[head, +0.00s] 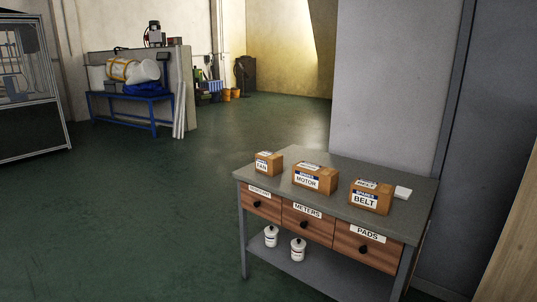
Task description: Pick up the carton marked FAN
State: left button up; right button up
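The carton marked FAN (268,163) is a small brown box with a white label. It stands upright near the left end of the grey workbench top (335,207) in the head view. It is the leftmost of three cartons and stands apart from the one beside it. Neither of my grippers shows in the head view, so I cannot see their position or whether they are open.
The MOTOR carton (314,179) and BELT carton (370,197) stand to the right, with a white block (403,192) beyond. Labelled drawers (308,221) sit below. White bottles (298,249) stand on the lower shelf. A grey wall (390,80) rises behind. Green floor (130,220) is clear left.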

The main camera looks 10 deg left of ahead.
aim_at(270, 163)
jog(key=i+j+u, duration=0.25)
jog(key=i, duration=0.75)
jog(key=i+l+u, duration=0.3)
jog(key=i, duration=0.65)
jog(key=j, duration=0.1)
